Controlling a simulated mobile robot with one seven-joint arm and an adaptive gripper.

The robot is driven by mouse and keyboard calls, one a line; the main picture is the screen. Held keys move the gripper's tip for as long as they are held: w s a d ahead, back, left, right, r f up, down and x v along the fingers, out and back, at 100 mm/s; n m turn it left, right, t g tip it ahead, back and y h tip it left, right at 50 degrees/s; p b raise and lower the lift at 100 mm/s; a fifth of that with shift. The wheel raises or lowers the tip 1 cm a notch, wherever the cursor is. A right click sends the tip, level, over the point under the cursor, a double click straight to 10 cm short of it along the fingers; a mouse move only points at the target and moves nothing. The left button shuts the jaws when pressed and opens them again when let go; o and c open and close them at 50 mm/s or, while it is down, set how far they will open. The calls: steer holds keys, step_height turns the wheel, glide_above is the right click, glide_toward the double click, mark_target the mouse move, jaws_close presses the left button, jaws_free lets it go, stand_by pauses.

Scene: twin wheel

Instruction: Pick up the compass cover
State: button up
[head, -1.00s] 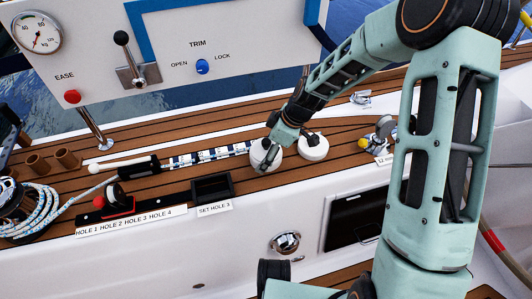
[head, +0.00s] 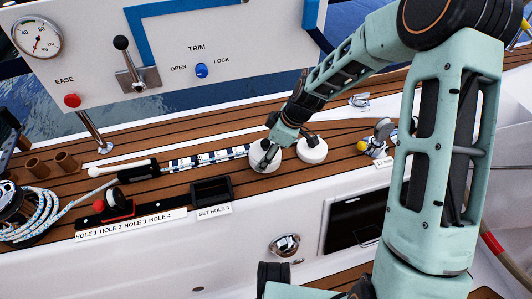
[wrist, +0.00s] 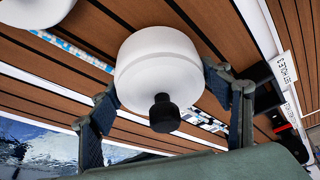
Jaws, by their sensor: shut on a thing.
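A white round cover with a black knob, which I take as the compass cover (wrist: 155,72), fills the middle of the wrist view. My gripper (wrist: 162,92) has one finger on each side of it and is shut on it. In the head view the same cover (head: 262,160) is low over the teak deck, partly hidden by my gripper (head: 270,148). I cannot tell whether it rests on the deck or is slightly raised. A second white round piece (head: 312,152) stands just to its right; part of it shows at the top left of the wrist view (wrist: 35,10).
A striped rope (head: 205,157) runs to the left of the cover. A black square tray (head: 211,190) labelled SET HOLE 3 is at front left. A winch (head: 378,135) stands to the right. A white panel with a lever (head: 130,65) rises behind.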

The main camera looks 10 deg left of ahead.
steer(key=s+r+p, duration=0.1)
steer(key=r, duration=0.1)
steer(key=s+d+r+p, duration=0.1)
steer(key=s+r, duration=0.1)
steer(key=r, duration=0.1)
steer(key=s+d+r+p, duration=0.1)
steer(key=r, duration=0.2)
steer(key=shift+s+d+r, duration=0.15)
steer(key=shift+r, duration=0.1)
steer(key=shift+s+d+r+p, duration=1.6)
steer(key=shift+s+d+r, duration=0.25)
steer(key=shift+s, duration=2.3)
steer(key=w+d+r+m+t+h, duration=0.2)
steer(key=w+d+r+m, duration=0.4)
steer(key=d+m, duration=0.3)
steer(key=w+d+r+m+t+h, duration=0.2)
steer(key=w+d+r+m+h, duration=0.1)
steer(key=w+d+r+m, duration=0.4)
step_height(320, 180, up, 25)
steer(key=d+p, duration=0.1)
steer(key=p, duration=2.9)
steer(key=shift+w+m, duration=0.3)
steer(key=shift+m, duration=0.1)
steer(key=shift+d+f, duration=0.1)
